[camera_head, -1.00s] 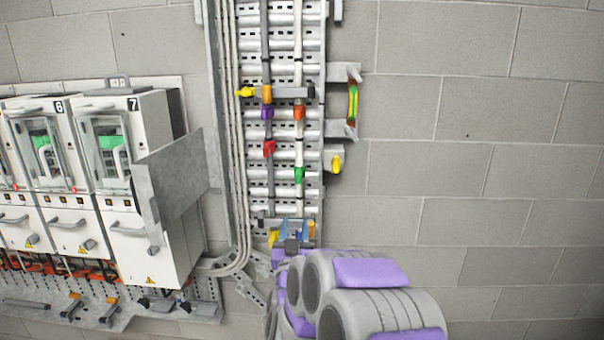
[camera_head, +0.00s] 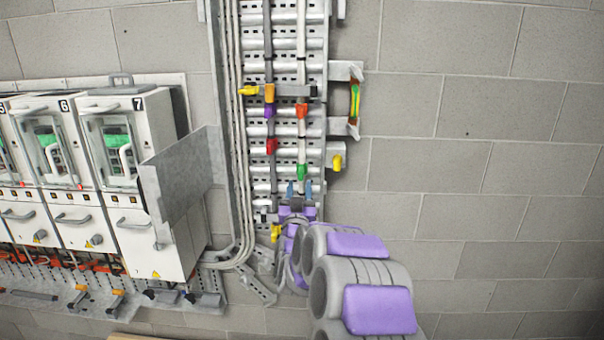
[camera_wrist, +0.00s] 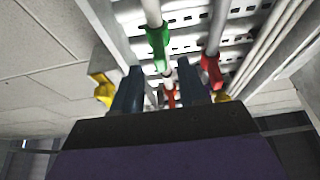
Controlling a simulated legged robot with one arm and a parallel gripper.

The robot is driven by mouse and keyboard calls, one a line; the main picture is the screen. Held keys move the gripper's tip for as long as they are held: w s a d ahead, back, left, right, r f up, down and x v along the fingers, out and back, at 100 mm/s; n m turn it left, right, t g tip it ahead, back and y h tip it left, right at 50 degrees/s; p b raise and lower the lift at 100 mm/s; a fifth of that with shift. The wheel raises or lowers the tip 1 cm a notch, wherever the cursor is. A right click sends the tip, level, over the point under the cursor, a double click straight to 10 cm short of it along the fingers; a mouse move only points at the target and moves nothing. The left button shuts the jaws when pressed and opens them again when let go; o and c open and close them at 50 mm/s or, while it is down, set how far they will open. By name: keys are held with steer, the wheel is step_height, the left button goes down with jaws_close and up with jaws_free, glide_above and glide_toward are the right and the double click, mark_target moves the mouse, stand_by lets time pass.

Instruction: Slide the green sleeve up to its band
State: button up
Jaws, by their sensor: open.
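The green sleeve (camera_head: 302,171) sits low on the right-hand rod (camera_head: 302,140) of the wall rack. It also shows in the wrist view (camera_wrist: 158,48), just above the fingertips in the picture. My gripper (camera_head: 299,189) is open, with its two blue fingers apart and empty, just below the sleeve in the head view. In the wrist view the gripper (camera_wrist: 160,88) has one finger to each side of the rod's line. No contact with the sleeve is visible. An orange piece (camera_head: 302,111) sits higher on the same rod. I cannot make out which mark is the sleeve's band.
Numbered cabinets (camera_head: 120,140) stand left. The right wall is bare.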

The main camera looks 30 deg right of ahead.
mark_target(300, 178)
steer(key=x, duration=0.5)
steer(key=shift+w+d+r+p, duration=0.2)
steer(key=shift+p, duration=0.15)
steer(key=shift+w+d, duration=0.1)
steer(key=shift+d, duration=0.3)
steer(key=shift+a+r, duration=0.1)
steer(key=shift+a, duration=0.4)
steer(key=shift+c, duration=0.2)
steer(key=shift+a, duration=0.1)
steer(key=shift+c, duration=0.9)
jaws_close()
